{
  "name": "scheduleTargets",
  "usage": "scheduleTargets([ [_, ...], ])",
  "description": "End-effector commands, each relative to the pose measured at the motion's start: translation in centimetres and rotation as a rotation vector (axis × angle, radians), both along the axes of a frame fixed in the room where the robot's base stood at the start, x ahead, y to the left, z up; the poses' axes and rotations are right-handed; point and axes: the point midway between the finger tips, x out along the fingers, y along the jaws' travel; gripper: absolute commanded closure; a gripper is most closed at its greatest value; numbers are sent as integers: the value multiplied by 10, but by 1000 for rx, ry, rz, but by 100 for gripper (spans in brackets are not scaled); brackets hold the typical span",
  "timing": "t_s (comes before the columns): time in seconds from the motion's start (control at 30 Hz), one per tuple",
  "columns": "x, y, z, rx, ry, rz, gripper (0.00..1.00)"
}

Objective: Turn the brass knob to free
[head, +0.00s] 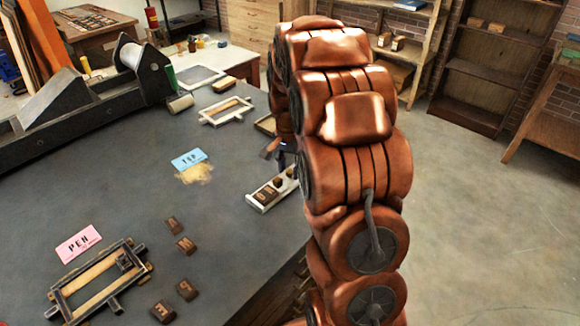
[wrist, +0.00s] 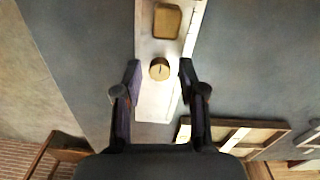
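The brass knob (wrist: 159,69) is round, with a dark line on its face, and sits on a long white plate (wrist: 153,105) in the wrist view. My gripper (wrist: 159,76) is open, with one dark finger on each side of the knob and a gap between each finger and it. I cannot tell the height of the fingertips above the plate. In the head view my gripper (head: 284,150) is partly hidden by my arm, beside the white plate (head: 257,203) at the right edge of the grey table. I cannot make out the knob clearly there.
A brown block (wrist: 167,20) sits on the plate beyond the knob. A wooden frame (wrist: 240,134) lies close to my right finger in the wrist view. The grey table (head: 150,130) also holds a blue card (head: 188,159), a pink card (head: 77,243) and several letter blocks (head: 186,245).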

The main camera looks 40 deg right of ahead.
Motion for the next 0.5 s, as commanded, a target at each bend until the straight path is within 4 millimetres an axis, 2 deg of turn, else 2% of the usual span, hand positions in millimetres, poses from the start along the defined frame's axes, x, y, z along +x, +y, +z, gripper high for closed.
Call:
scheduleTargets([
  [0.07,0,0,0,0,0,0,71],
  [0.33,0,0,0,0,0,0,99],
  [0.5,0,-2,0,0,0,0,100],
])
